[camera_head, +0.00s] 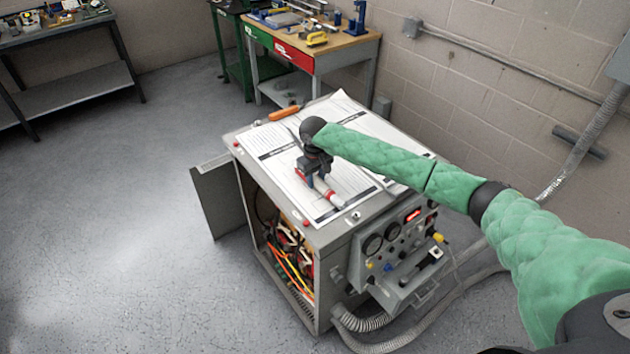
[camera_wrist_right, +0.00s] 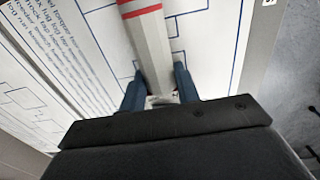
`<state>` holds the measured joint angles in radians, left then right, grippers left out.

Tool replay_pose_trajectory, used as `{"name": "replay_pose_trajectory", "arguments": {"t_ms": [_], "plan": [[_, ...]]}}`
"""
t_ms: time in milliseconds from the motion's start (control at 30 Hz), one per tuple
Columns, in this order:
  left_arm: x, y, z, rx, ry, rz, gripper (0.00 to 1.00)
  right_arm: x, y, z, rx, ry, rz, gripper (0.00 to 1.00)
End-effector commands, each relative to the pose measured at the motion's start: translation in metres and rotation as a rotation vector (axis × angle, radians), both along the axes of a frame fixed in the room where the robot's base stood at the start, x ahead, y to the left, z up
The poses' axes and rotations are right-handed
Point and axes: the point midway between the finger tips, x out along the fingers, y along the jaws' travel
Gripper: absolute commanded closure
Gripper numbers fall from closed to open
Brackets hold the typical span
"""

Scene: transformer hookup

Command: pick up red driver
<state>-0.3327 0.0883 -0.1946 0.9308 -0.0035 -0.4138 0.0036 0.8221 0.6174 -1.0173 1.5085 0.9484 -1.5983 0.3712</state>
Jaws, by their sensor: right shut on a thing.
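The red driver (camera_head: 334,198) lies low over the papers on top of the grey cabinet; it shows a pale grey-white body with red parts. In the right wrist view the driver (camera_wrist_right: 152,45) has a pale faceted handle with red bands near the top of the picture. My right gripper (camera_head: 316,178) points down at the cabinet top and is shut on the driver, with its blue fingers (camera_wrist_right: 160,88) on either side of the handle. I cannot tell whether the driver still touches the paper. My left gripper is not in view.
Printed sheets (camera_head: 275,150) cover the cabinet top (camera_head: 335,236). An orange-handled tool (camera_head: 285,113) lies near its back edge. The cabinet's side door (camera_head: 218,195) stands open, showing wires. A front panel with gauges (camera_head: 385,240) faces right. Workbenches stand behind.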

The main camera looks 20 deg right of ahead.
Motion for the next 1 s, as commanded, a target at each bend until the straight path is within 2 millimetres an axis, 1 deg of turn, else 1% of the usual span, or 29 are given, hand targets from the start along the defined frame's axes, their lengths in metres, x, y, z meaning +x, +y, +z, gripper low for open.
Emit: {"name": "replay_pose_trajectory", "arguments": {"t_ms": [267, 400, 433, 500, 600, 800, 1000], "plan": [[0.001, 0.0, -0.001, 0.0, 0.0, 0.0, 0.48, 0.001, 0.0, 0.002, 0.001, -0.002, 0.0, 0.99], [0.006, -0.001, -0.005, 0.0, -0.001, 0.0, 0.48, 0.001, 0.0, 0.01, 0.002, -0.003, 0.0, 0.99], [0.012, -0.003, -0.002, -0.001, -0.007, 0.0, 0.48, 0.001, 0.0, 0.013, 0.002, -0.003, 0.0, 0.99], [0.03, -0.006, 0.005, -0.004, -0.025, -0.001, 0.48, 0.001, 0.0, 0.021, 0.001, -0.004, 0.0, 0.99], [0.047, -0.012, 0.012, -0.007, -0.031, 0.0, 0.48, 0.001, 0.0, 0.038, 0.002, -0.006, 0.0, 0.99], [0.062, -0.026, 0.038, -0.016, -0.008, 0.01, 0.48, -0.04, 0.005, 0.061, 0.001, -0.002, 0.002, 0.99], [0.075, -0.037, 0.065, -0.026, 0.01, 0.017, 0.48, -0.077, 0.009, 0.085, 0.001, -0.003, 0.002, 0.99]]}}
